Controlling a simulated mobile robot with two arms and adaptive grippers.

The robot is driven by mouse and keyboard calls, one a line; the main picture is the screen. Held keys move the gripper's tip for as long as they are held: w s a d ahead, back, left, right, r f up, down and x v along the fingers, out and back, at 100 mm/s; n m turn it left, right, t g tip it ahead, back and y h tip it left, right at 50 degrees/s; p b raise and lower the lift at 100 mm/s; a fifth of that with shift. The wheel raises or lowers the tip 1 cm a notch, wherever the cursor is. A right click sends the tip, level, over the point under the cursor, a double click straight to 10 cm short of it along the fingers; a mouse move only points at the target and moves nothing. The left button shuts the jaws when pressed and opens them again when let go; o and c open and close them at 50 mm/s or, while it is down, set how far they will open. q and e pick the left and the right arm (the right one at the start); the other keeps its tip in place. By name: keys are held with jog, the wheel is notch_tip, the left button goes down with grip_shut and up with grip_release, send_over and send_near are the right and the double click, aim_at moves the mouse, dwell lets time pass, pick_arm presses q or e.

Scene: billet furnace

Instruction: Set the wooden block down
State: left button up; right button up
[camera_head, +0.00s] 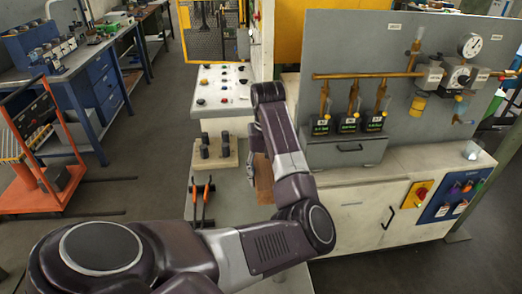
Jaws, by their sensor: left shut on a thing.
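The brown wooden block (264,180) shows partly beside my left forearm, over the right part of the grey table (232,205). My arm hides much of it. My left gripper (258,157) is shut on the block. Its fingers are mostly hidden behind the arm. I cannot tell whether the block touches the table top. My right gripper is not in view.
A light wooden board with several dark cylinders (215,154) and orange-handled tongs (203,197) lie left of the block. A control panel (220,92) stands behind. A white cabinet (385,205) with gauges borders the right.

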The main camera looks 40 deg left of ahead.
pick_arm(q)
notch_tip(320, 180, down, 11)
jog(key=shift+p, duration=0.4)
jog(key=shift+f, duration=2.35)
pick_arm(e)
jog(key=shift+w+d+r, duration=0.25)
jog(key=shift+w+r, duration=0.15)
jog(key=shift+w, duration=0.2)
pick_arm(q)
jog(key=shift+f, duration=0.1)
jog(key=o, duration=1.5)
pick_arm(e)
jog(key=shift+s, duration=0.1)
pick_arm(q)
notch_tip(320, 180, up, 12)
jog(key=shift+r+b, duration=0.15)
jog(key=shift+b, duration=0.6)
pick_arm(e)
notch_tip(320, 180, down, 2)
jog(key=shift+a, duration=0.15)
pick_arm(q)
jog(key=shift+s, duration=0.1)
